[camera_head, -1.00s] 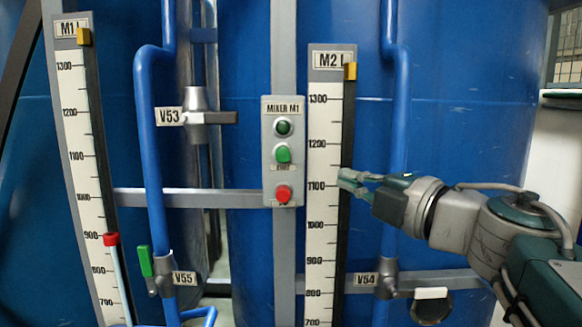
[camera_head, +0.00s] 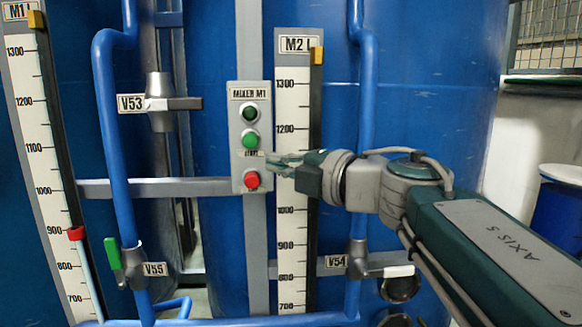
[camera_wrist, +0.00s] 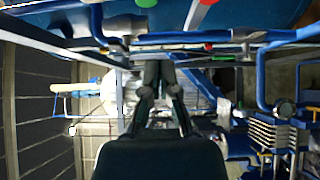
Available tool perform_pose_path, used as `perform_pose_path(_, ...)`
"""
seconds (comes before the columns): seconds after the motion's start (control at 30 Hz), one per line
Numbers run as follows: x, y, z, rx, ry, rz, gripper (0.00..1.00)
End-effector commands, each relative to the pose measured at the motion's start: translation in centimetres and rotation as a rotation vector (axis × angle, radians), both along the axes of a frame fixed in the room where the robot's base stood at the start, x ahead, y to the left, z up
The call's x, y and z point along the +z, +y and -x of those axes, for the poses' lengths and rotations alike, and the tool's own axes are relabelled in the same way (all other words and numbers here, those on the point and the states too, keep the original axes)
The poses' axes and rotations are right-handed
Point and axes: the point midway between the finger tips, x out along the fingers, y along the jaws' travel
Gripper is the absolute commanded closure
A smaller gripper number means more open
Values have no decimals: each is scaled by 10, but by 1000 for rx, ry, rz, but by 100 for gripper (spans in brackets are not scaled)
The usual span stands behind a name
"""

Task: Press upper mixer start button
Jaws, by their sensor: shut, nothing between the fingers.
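The grey MIXER M1 panel (camera_head: 237,120) is fixed to a vertical post between two white scales. It has a dark green lamp or button (camera_head: 250,112) at the top, a bright green button (camera_head: 250,139) above a partly hidden label, and a red button (camera_head: 251,180) at the bottom. My gripper (camera_head: 270,162) is shut and empty, its tips at the panel's right edge, between the heights of the green and red buttons. I cannot tell whether they touch the panel. In the wrist view my gripper (camera_wrist: 158,66) points up toward a green spot (camera_wrist: 146,3) and a red spot (camera_wrist: 208,2).
The M2 scale (camera_head: 291,215) stands right beside the panel, behind my gripper. A blue pipe (camera_head: 365,110) with valve V54 (camera_head: 357,260) lies to its right. Valve V53 (camera_head: 160,103) and valve V55 (camera_head: 133,265) are on the left. Large blue tanks (camera_head: 430,120) fill the background.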

Motion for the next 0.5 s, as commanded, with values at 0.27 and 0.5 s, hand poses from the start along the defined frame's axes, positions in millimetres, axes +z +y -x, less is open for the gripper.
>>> perform_pose_path(0.27,-1,31,-40,0,2,1,100)
perform_pose_path(0.5,0,30,-66,-1,0,0,100)
